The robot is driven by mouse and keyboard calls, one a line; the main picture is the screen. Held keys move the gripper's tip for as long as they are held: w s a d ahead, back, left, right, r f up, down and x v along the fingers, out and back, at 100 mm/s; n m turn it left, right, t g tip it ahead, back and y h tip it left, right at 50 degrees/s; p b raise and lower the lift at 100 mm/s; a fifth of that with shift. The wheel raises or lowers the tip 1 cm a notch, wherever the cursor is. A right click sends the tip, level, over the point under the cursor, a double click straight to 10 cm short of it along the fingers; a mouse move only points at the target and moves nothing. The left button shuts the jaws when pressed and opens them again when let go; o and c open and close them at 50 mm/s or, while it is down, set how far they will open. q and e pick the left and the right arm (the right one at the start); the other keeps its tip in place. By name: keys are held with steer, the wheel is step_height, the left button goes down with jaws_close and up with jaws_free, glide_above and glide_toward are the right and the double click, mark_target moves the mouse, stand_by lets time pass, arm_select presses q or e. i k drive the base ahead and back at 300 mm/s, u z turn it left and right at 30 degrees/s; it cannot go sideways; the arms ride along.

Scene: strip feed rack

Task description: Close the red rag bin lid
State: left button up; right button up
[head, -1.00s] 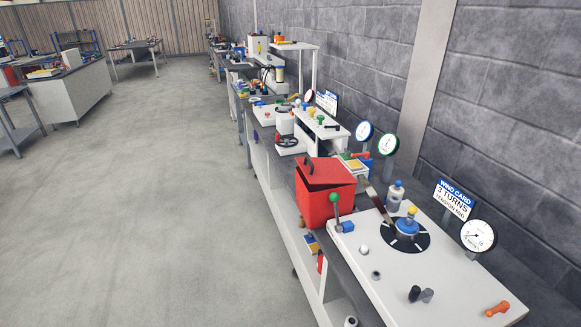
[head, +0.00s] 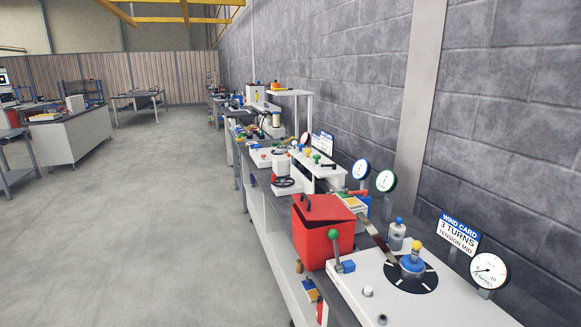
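The red rag bin (head: 322,238) stands on the long bench along the wall, right of the middle of the head view. Its red lid (head: 322,209) is tilted, with a dark gap showing under its edge, so it stands partly open. A black handle (head: 305,201) sits on the lid's left side. Neither of my grippers is in the head view.
Open floor (head: 130,230) lies to the left.

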mark_target(313, 207)
steer(key=k, duration=0.65)
steer(key=u, duration=0.65)
steer(key=i, duration=1.25)
steer(key=z, duration=0.7)
